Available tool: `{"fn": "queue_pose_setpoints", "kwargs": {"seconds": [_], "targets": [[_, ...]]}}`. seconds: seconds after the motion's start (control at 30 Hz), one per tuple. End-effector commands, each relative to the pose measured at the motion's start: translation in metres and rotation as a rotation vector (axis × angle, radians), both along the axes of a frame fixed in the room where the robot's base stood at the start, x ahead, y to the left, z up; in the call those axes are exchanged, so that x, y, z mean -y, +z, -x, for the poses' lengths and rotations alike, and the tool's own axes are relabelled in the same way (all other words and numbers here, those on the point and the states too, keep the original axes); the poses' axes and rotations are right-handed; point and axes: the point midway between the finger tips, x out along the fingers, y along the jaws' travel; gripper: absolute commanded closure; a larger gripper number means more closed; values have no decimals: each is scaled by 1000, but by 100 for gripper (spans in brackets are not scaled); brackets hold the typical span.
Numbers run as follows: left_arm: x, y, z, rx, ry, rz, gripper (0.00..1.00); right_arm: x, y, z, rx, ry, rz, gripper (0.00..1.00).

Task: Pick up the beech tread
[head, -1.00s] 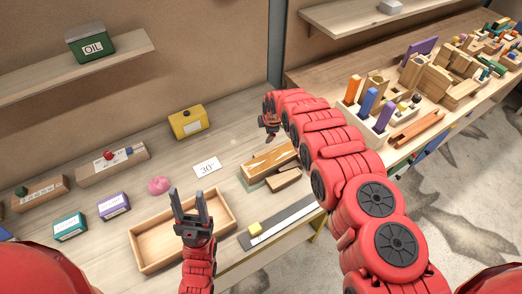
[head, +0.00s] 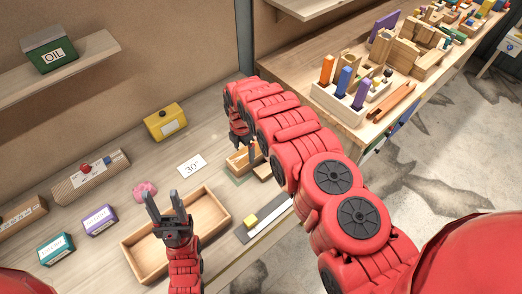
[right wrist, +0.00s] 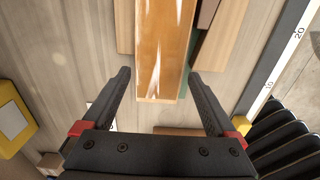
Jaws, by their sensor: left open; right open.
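Several wooden pieces lie in a small stack at the workbench's middle. In the right wrist view the top one is a glossy orange-brown plank (right wrist: 165,50) with pale streaks. A paler plank (right wrist: 223,55) lies at its right, and another (right wrist: 125,25) shows at its left. I cannot tell for sure which is the beech tread. My right gripper (right wrist: 161,78) is open, its fingers on either side of the glossy plank's near end, with gaps. In the head view my right gripper (head: 245,143) partly hides the stack. My left gripper (head: 163,205) is open and empty over the tray.
A shallow wooden tray (head: 213,216) stands below my left gripper. A ruler (head: 268,222) and a yellow block (head: 251,220) lie right of it. A "30" card (head: 191,166) and a yellow box (head: 165,122) stand behind. Peg blocks (head: 345,100) crowd the right bench.

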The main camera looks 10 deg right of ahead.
Motion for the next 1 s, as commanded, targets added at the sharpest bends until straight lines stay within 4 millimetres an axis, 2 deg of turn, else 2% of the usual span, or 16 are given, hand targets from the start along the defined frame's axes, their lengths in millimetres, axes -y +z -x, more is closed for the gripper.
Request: {"fn": "queue_pose_setpoints", "kwargs": {"seconds": [0.17,0.47,0.73,1.0], "targets": [[0,-5,0,0,0,0,50,0,-11,0,0,0,0,7],[0,-35,0,0,0,0,50,-3,-58,1,-3,1,-1,7],[0,-33,0,0,0,0,50,-3,-58,0,-2,0,-1,7],[0,-33,0,0,0,0,50,-3,-58,0,-1,0,-1,56]]}}
